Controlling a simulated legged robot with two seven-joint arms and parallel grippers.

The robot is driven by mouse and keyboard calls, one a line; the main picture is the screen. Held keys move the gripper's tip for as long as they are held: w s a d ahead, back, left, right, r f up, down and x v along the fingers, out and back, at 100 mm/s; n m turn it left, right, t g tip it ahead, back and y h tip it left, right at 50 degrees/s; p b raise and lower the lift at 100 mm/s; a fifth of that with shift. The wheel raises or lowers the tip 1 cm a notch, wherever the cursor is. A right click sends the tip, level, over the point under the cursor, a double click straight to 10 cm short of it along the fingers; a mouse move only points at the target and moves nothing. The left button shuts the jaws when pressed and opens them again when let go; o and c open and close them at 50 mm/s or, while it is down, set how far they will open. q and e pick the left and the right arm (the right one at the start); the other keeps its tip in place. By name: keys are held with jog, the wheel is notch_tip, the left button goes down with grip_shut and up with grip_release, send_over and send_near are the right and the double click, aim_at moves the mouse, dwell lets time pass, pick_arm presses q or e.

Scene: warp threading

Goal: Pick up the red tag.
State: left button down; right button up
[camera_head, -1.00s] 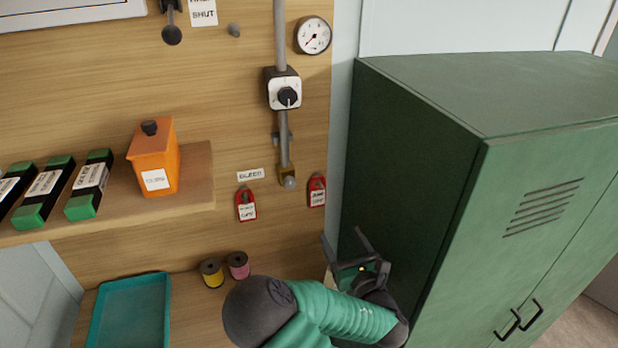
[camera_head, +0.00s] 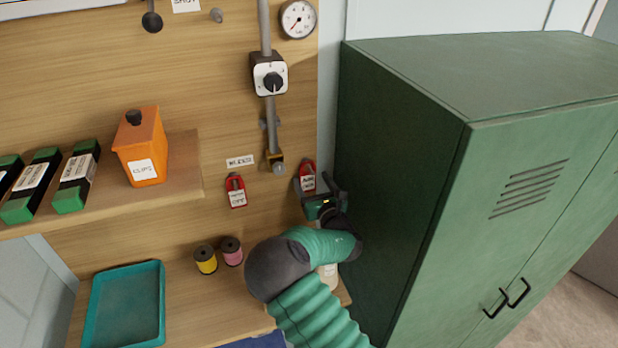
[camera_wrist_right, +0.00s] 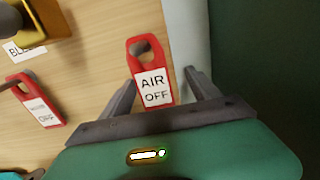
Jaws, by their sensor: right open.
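Two red tags hang on the wooden panel in the head view. The right red tag (camera_head: 307,177) hangs close to the locker; in the right wrist view this tag (camera_wrist_right: 151,75) reads "AIR OFF". The left red tag (camera_head: 235,191) hangs below a small label; it also shows at the left of the wrist view (camera_wrist_right: 38,103). My right gripper (camera_head: 316,190) is open, its fingers on either side of the lower part of the "AIR OFF" tag in the wrist view (camera_wrist_right: 160,85). I cannot tell whether they touch it. My left gripper is out of view.
A green locker (camera_head: 400,170) stands right beside my right gripper. A pipe with a brass end (camera_head: 277,163) is left of the "AIR OFF" tag. Below are yellow (camera_head: 205,259) and pink (camera_head: 231,251) spools and a teal tray (camera_head: 95,310). An orange box (camera_head: 141,155) stands on the shelf.

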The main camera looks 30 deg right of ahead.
jog(key=shift+d, duration=0.15)
jog(key=shift+s+r, duration=0.15)
jog(key=shift+a, duration=0.4)
jog(key=shift+c, duration=0.3)
jog(key=shift+w+a+r, duration=0.1)
jog(key=shift+w+a, duration=0.1)
jog(key=shift+a, duration=0.4)
jog(key=c, duration=0.5)
jog(key=shift+w+a, duration=0.1)
jog(key=shift+a, duration=0.1)
jog(key=c, duration=0.4)
jog(key=shift+d, duration=0.4)
jog(key=c, duration=0.4)
jog(key=shift+s+d, duration=0.2)
jog(key=shift+d, duration=0.3)
jog(key=shift+c, duration=0.3)
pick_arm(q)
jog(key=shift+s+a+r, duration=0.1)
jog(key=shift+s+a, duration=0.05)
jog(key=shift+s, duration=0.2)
pick_arm(e)
jog(key=shift+a, duration=0.1)
